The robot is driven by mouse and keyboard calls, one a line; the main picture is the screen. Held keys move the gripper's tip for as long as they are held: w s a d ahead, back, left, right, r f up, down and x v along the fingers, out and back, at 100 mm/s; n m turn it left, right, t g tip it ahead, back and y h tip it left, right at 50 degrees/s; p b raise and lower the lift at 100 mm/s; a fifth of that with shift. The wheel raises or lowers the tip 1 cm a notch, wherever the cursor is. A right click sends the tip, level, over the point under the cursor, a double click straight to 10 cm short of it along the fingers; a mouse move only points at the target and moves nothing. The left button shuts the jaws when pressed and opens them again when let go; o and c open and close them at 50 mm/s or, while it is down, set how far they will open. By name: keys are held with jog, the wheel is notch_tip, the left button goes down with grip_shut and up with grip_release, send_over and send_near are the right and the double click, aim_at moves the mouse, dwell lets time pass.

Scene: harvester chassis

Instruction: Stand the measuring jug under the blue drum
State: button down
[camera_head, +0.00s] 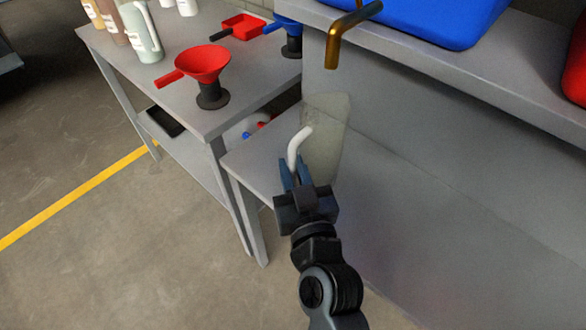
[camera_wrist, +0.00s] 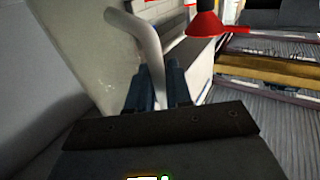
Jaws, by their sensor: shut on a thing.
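The measuring jug (camera_head: 328,140) is a tall translucent vessel with a white curved handle. My gripper (camera_head: 293,172) is shut on the lower part of that handle, and the jug is upright. In the wrist view the handle (camera_wrist: 150,40) runs down between my gripper's fingers (camera_wrist: 156,84), with the jug wall (camera_wrist: 85,45) to its left. The blue drum (camera_head: 430,18) lies on the upper shelf. Its brass tap (camera_head: 340,40) hangs over the shelf edge, above the jug in the head view. The jug's base is partly hidden, so I cannot tell whether it touches the lower shelf (camera_head: 255,160).
A grey table (camera_head: 160,85) on the left holds a red funnel (camera_head: 204,65) on a black stand, a blue funnel (camera_head: 288,28), a red tray (camera_head: 243,26) and several bottles. A red drum (camera_head: 576,70) is at the right edge. The floor on the left is clear.

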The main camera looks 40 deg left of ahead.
jog(key=c, duration=1)
grip_release()
jog(key=shift+f, duration=0.1)
jog(key=shift+c, duration=0.2)
jog(key=shift+r+p, duration=0.3)
jog(key=shift+p, duration=0.05)
jog(key=s+d+f+m+t+h+b, duration=0.15)
jog(key=s+d, duration=0.25)
jog(key=d, duration=0.6)
jog(key=s+d+f+m+t+h+b, duration=0.1)
jog(key=s+d+f+m+h, duration=0.3)
jog(key=d, duration=0.7)
jog(key=s+d+t+h+b, duration=0.15)
jog(key=s+d, duration=0.35)
jog(key=d, duration=0.5)
jog(key=s+d+r+m+h, duration=0.2)
jog(key=s+d+r+h, duration=0.1)
jog(key=s+d, duration=0.3)
jog(key=s+d+r+m+h, duration=0.3)
jog(key=s+d, duration=0.3)
jog(key=s, duration=0.3)
jog(key=shift+s+d+h, duration=0.15)
jog(key=shift+s+h, duration=0.05)
jog(key=shift+h, duration=0.4)
